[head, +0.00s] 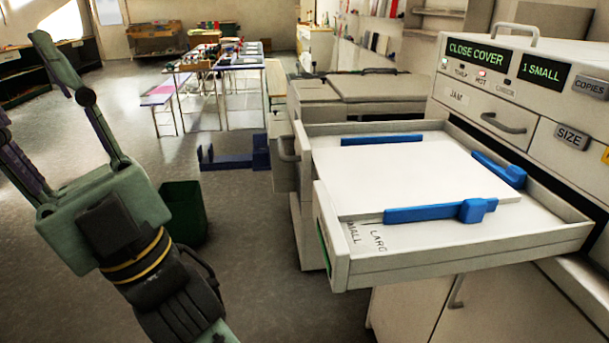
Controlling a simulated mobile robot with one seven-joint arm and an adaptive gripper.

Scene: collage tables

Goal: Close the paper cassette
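The paper cassette (480,250) is a pale tray pulled out of the copier (450,95) on the right. A white paper stack (405,175) lies in it between blue guides (425,212). Black "SMALL" and "LARG" marks show on its floor near the front left corner. My gripper (22,85) is at the left, pointing up and left, well apart from the cassette. Its green fingers are spread with nothing seen between them. One finger is cut off by the left picture edge.
The copier panel reads "CLOSE COVER" (478,52) and "1 SMALL" (541,69), with a red light lit. A dark green bin (185,208) and a blue object (235,158) stand on the floor between my arm and the cassette. Tables (225,62) stand farther back. Grey floor is clear at centre left.

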